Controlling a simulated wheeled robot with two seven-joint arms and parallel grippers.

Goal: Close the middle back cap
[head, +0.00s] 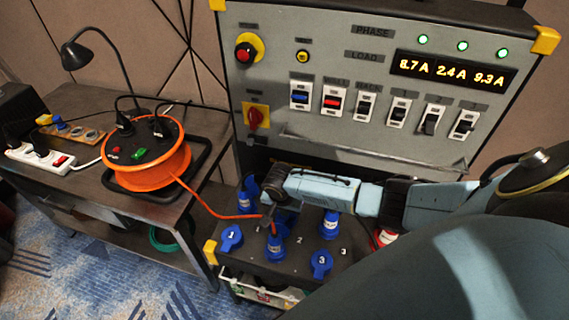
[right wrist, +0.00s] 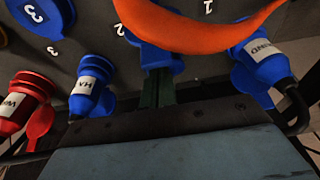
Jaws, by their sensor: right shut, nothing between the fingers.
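My right gripper (head: 284,205) reaches down over the back row of the socket box (head: 283,270). In the right wrist view its fingers (right wrist: 158,92) are together and empty, right against the blue cap of the middle back socket (right wrist: 160,57). Whether that cap lies fully flat cannot be told, as the fingers and the orange cable cover part of it. Blue plugs stand on either side of it in the right wrist view, one at left (right wrist: 90,88) and one at right (right wrist: 262,62). My left gripper is not in view.
An orange cable (head: 205,203) runs from the orange reel (head: 148,165) to the box, close by my gripper. A red plug (right wrist: 22,100) is at the side. The switch panel (head: 345,140) rises behind.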

